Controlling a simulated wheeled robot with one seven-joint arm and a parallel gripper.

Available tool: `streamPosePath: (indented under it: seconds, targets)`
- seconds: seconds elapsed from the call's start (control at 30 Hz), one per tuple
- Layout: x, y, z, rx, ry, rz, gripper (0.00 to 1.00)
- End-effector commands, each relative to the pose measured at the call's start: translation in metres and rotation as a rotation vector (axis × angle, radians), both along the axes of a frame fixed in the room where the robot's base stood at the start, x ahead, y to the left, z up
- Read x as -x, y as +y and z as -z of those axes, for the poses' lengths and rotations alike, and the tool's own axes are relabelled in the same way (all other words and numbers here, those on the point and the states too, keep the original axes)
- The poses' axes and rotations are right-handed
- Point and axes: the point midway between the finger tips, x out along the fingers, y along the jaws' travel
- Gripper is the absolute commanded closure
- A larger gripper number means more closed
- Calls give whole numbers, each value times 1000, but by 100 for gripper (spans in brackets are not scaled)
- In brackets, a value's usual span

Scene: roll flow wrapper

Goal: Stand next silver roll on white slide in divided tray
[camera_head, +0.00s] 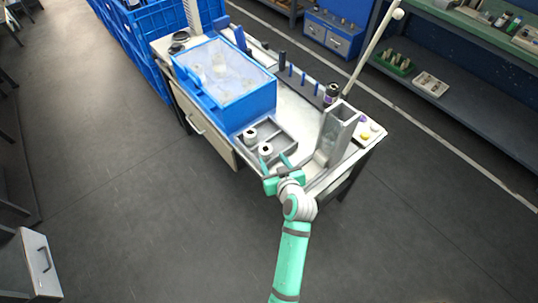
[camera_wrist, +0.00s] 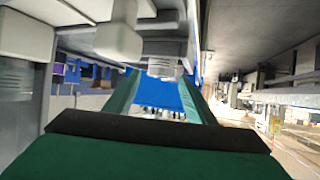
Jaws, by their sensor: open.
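A grey divided tray (camera_head: 284,133) lies on the table in front of the blue crate. Two silver-white rolls with dark centres are in it: a farther roll (camera_head: 250,135) and a nearer roll (camera_head: 265,149). My green gripper (camera_head: 275,161) is open at the tray's near edge, close to the nearer roll. In the wrist view my two fingers (camera_wrist: 160,88) are spread, with blue behind them. A pale ridged roll (camera_wrist: 163,66) shows by the fingertips; I cannot tell whether it touches them. I cannot clearly make out the white slide.
A blue crate (camera_head: 246,105) with clear contents stands behind the tray. A tall grey upright channel (camera_head: 338,128) stands right of my gripper, close to the arm.

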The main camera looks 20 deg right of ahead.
Motion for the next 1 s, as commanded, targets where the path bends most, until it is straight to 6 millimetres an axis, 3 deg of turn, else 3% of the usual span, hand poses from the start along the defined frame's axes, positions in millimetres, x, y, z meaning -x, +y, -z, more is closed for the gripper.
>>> streamPosePath:
  seconds: [0.23,0.83,1.0]
  targets:
    - [21,1,-10,0,-1,0,50]
    - [23,1,-12,1,-2,1,50]
    - [31,19,-1,-6,2,7,50]
